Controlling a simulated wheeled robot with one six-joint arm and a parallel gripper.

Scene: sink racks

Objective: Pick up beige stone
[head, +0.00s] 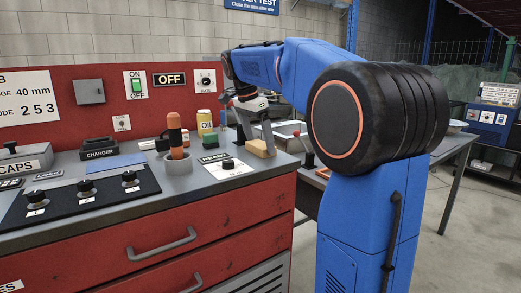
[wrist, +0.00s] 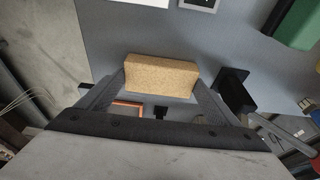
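The beige stone (wrist: 160,75) is a rectangular, speckled tan block near the edge of the grey bench top. In the wrist view it lies between the two fingers of my gripper (wrist: 159,80), with one fingertip close at each end. In the head view the stone (head: 262,149) shows low beside my gripper (head: 257,138), which points down over the bench's right end. The fingers are spread about the stone's length. I cannot tell whether they press on it or whether it is clear of the bench top.
A white card with a black knob (head: 228,164) lies left of the stone. In the wrist view, a black block (wrist: 235,90) stands right of the right finger.

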